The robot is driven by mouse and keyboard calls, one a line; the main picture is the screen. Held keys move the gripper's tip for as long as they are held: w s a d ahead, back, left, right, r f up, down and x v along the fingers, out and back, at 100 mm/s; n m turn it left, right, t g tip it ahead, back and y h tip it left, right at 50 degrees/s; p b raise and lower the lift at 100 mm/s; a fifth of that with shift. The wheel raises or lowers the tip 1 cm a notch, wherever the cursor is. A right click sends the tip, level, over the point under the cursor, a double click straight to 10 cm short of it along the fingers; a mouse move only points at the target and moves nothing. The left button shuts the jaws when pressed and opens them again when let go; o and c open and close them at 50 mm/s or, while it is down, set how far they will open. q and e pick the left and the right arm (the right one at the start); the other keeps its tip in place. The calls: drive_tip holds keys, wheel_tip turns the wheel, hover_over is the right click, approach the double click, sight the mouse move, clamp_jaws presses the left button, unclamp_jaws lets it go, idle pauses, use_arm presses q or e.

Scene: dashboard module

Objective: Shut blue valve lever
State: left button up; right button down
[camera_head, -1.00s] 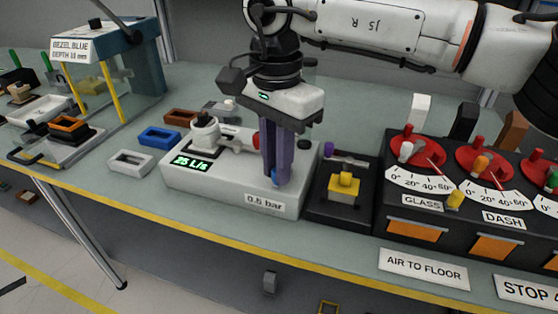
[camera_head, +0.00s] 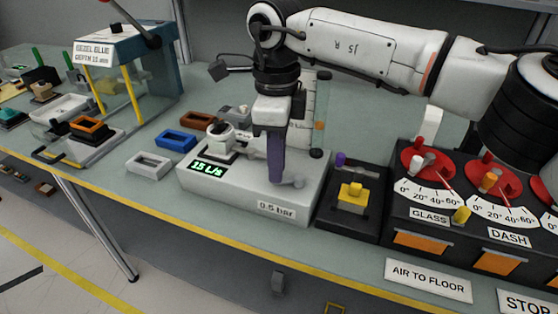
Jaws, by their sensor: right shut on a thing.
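My right gripper (camera_head: 276,180) points down onto the box's top right part. Its purple fingers appear as one narrow band and are shut on the blue valve lever, which they hide from view. A grey round piece (camera_head: 298,181) shows just right of the fingertips. My left gripper is out of view.
A black block with a yellow knob (camera_head: 352,196) stands close to the right of the box. Further right is the dial panel (camera_head: 428,212) with red dials. Blue (camera_head: 176,140), brown and white frames lie to the left. A clear tube (camera_head: 320,115) stands behind.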

drive_tip(key=m, duration=0.1)
drive_tip(key=w+m, duration=0.1)
drive_tip(key=m, duration=0.1)
drive_tip(key=shift+w+p, duration=0.15)
drive_tip(key=shift+p, duration=0.25)
drive_tip(key=shift+w+d+m+p, duration=0.15)
drive_tip(key=shift+w+m, duration=0.1)
drive_tip(key=shift+m, duration=0.5)
drive_tip(key=shift+w+a+m+p, duration=0.1)
drive_tip(key=shift+w+m+p, duration=0.1)
drive_tip(key=shift+m, duration=0.55)
drive_tip(key=shift+d, duration=0.1)
drive_tip(key=c, duration=1.7)
unclamp_jaws()
wheel_tip(320, 180, up, 10)
drive_tip(key=shift+r, duration=0.15)
